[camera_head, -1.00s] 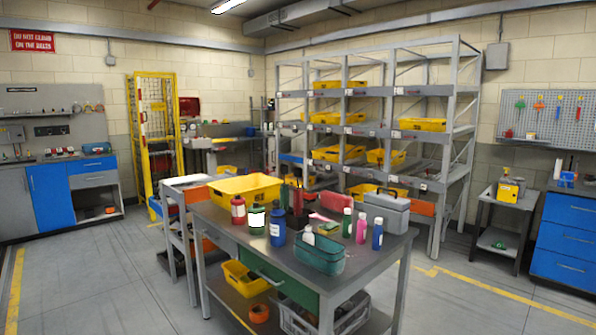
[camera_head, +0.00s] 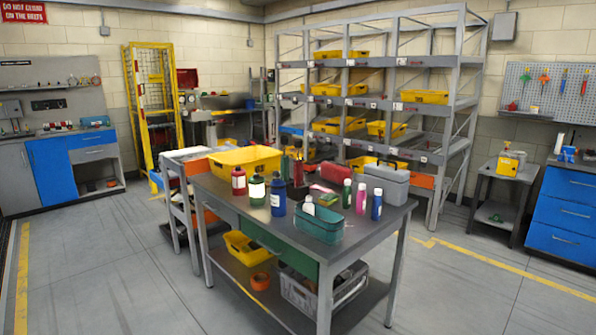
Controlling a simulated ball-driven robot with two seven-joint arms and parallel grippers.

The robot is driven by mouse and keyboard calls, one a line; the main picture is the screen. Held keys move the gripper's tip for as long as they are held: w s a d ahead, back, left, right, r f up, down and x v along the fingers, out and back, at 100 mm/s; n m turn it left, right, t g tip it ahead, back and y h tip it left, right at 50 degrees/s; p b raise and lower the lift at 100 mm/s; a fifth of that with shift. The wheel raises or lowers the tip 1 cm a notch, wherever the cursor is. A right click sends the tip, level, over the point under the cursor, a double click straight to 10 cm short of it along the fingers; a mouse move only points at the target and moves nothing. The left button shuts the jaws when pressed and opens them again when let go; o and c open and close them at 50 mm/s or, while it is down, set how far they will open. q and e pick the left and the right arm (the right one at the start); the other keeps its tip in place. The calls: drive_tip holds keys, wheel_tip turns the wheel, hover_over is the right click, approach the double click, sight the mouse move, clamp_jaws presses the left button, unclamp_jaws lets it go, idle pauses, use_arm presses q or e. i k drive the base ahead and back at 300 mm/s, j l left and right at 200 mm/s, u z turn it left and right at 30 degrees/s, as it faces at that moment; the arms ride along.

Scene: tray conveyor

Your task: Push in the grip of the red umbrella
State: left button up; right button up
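I cannot pick out a red umbrella for certain. Thin dark red and green upright items stand in a dark holder (camera_head: 297,190) on the grey worktable (camera_head: 235,205); they are too small to tell whether one is an umbrella. A red case or pouch (camera_head: 337,173) lies just right of the holder, also not clearly an umbrella. No umbrella grip can be made out. Neither of my grippers is in view.
Shelving (camera_head: 468,100) with yellow bins stands behind. Grey floor (camera_head: 110,270) is open at left, and in front on the right.

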sight(298, 143)
drive_tip(key=i+j, duration=0.2)
drive_tip(key=i, duration=0.3)
drive_tip(key=i+j, duration=0.25)
drive_tip(key=i, duration=0.2)
